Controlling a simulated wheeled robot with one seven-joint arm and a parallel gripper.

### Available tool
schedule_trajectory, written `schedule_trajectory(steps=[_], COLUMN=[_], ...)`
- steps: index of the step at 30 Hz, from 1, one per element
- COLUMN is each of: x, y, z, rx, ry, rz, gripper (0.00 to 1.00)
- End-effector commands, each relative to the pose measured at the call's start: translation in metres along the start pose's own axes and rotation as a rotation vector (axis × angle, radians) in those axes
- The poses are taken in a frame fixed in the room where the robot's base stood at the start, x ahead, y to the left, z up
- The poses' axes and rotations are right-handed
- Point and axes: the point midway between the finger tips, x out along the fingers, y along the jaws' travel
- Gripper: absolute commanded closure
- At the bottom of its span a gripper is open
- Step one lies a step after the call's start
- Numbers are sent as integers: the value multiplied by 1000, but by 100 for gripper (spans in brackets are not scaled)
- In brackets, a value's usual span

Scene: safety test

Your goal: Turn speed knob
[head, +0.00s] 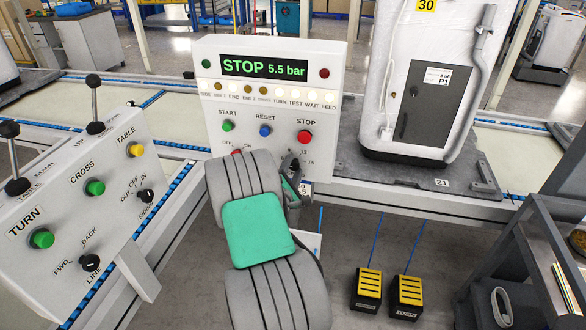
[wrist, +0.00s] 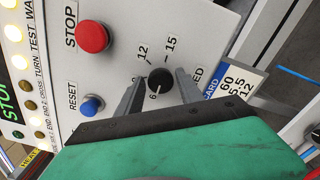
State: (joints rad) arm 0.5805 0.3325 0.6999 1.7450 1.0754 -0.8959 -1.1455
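The speed knob (wrist: 159,80) is a small black dial on the white panel, with a white mark pointing about towards the 6. Numbers 12 and 15 show beside it, and the label is partly hidden, with "ED" readable. My gripper (wrist: 159,75) is open, with one dark finger on each side of the knob and a visible gap to each. I cannot tell whether the fingertips touch the panel. In the head view my gripper (head: 292,178) is at the lower right of the control panel (head: 330,120), and the knob is hidden behind it.
A red STOP button (head: 305,137) and a blue RESET button (head: 265,131) sit just above. A blue-edged card (wrist: 232,88) is beside the knob. A left console (head: 110,190) carries more knobs and joysticks. Yellow foot pedals (head: 367,288) stand on the floor.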

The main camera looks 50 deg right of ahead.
Motion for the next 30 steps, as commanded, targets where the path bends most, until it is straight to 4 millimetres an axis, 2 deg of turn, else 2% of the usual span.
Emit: schedule_trajectory(steps=[4,11,14,21,24,30], x=[0,-1,-11,-60,-73,-78], y=[0,-1,-2,-1,-1,0], z=[1,0,-1,-3,-2,0], rx=[0,0,-1,-1,-1,1], ry=[-1,-1,2,4,2,-1], rz=[-1,-1,-2,1,0,-1], gripper=[45,45,45,45,45,45])
